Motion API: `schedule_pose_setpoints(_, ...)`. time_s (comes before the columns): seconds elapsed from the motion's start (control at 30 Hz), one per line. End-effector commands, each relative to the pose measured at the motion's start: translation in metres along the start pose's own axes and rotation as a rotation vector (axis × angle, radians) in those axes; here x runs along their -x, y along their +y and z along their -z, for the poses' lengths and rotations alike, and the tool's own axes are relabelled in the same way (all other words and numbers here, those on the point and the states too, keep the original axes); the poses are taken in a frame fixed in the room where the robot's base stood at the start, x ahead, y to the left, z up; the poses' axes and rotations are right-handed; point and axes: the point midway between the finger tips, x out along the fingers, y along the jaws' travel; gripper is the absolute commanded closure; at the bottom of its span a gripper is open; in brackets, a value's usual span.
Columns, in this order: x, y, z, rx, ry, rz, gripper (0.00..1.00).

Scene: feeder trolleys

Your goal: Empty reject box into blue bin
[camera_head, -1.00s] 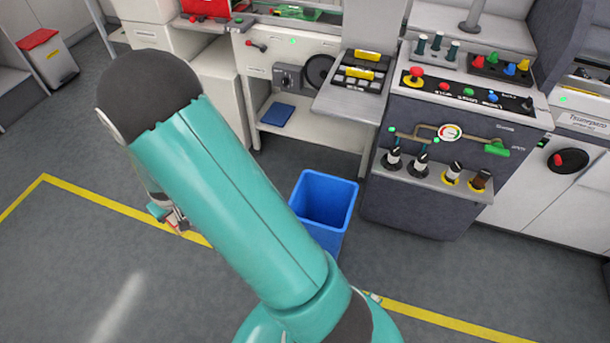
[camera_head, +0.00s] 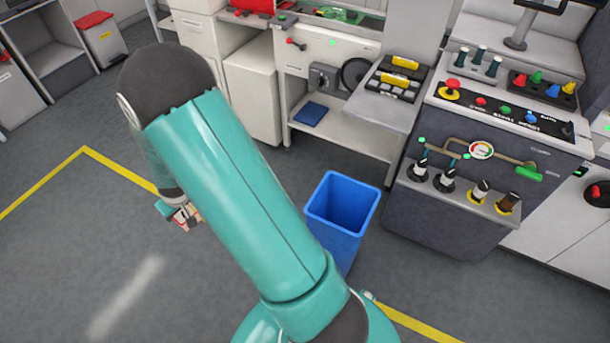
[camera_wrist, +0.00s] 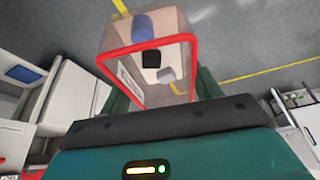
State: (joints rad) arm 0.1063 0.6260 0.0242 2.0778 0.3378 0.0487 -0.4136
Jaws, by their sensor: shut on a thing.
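The reject box (camera_wrist: 118,77), pale with a red rim, fills the upper middle of the wrist view. A blue piece (camera_wrist: 143,27), a black piece (camera_wrist: 151,58) and a pale piece (camera_wrist: 166,76) show inside it. My gripper (camera_wrist: 160,92) is shut on the box, with a dark green finger on either side. In the head view my gripper (camera_head: 182,213) is small, partly behind my arm, and the box there is mostly hidden. The blue bin (camera_head: 335,242) stands upright on the floor, to the right of my arm and apart from my gripper. Its visible inside looks empty.
A grey control console (camera_head: 435,222) with knobs and a gauge stands right of the bin. A bench with a low shelf (camera_head: 345,141) is behind the bin; a blue flat item (camera_head: 311,114) lies on that shelf. Grey floor with yellow lines is open at the left.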

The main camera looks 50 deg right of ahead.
Motion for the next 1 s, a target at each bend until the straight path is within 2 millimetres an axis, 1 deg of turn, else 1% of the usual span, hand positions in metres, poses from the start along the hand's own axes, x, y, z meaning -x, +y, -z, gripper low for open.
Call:
schedule_pose_setpoints(0.03, -0.003, 0.018, -0.004, -0.016, -0.002, -0.005, 0.61)
schedule_pose_setpoints(0.27, -0.015, 0.084, -0.022, -0.046, -0.001, -0.017, 0.61)
schedule_pose_setpoints(0.57, -0.024, 0.175, -0.06, -0.087, 0.0, -0.034, 0.61)
schedule_pose_setpoints(0.7, -0.025, 0.218, -0.084, -0.11, 0.001, -0.043, 0.61)
schedule_pose_setpoints(0.77, -0.025, 0.236, -0.095, -0.119, 0.001, -0.047, 0.61)
schedule_pose_setpoints(0.8, -0.025, 0.249, -0.103, -0.126, 0.001, -0.051, 0.61)
schedule_pose_setpoints(0.87, -0.024, 0.266, -0.115, -0.136, 0.001, -0.054, 0.61)
schedule_pose_setpoints(0.9, -0.023, 0.279, -0.123, -0.144, 0.001, -0.058, 0.61)
schedule_pose_setpoints(1.0, -0.021, 0.307, -0.145, -0.162, 0.001, -0.065, 0.61)
